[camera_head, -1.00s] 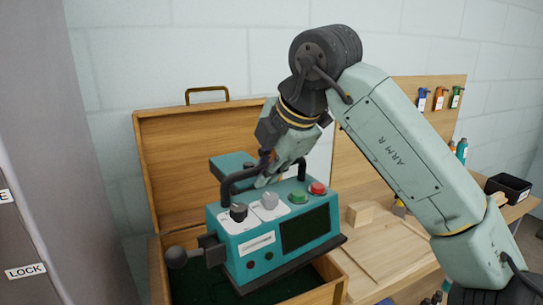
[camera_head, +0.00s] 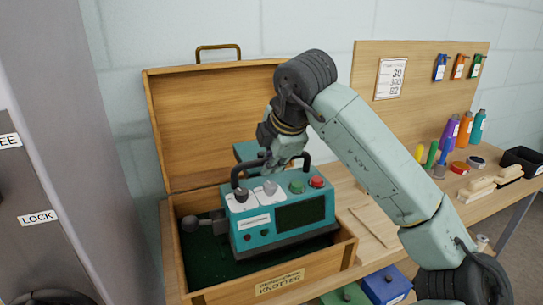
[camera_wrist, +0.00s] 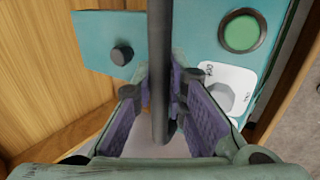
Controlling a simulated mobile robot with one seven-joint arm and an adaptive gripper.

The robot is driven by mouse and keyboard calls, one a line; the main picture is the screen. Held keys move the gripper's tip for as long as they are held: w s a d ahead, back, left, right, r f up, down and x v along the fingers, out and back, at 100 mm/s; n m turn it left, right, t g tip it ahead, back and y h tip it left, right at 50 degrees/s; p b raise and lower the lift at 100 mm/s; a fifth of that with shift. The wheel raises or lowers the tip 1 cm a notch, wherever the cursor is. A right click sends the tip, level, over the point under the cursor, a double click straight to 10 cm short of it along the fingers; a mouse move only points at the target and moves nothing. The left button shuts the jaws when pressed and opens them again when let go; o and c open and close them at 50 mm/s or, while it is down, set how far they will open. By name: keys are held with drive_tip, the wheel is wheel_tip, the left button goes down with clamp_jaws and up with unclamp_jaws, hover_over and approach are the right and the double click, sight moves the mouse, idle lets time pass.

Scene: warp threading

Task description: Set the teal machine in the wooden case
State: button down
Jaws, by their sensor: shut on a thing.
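The teal machine (camera_head: 280,218) has a dark handle, a red and a green button, grey knobs and a dark screen. It is upright over the open wooden case (camera_head: 330,262), low between its walls, toward the right side. Whether its base touches the green lining (camera_head: 215,262) I cannot tell. My gripper (camera_head: 280,168) is shut on the machine's handle. In the wrist view the dark handle bar (camera_wrist: 160,75) passes between the purple-padded fingers (camera_wrist: 165,100). The machine's underside is hidden.
The case's lid (camera_head: 205,120) stands open behind. The bench (camera_head: 375,225) to the right carries bottles, brushes and a black bin (camera_head: 522,160). A grey cabinet (camera_head: 50,120) stands close on the left. Blue and green boxes (camera_head: 387,285) sit below the bench.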

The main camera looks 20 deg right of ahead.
drive_tip(key=shift+f+b, duration=1.4)
drive_tip(key=shift+f, duration=1.65)
drive_tip(key=shift+g+p, duration=0.4)
drive_tip(key=shift+p, duration=0.05)
drive_tip(key=shift+f+b, duration=1.3)
drive_tip(key=shift+b, duration=0.95)
idle(2.2)
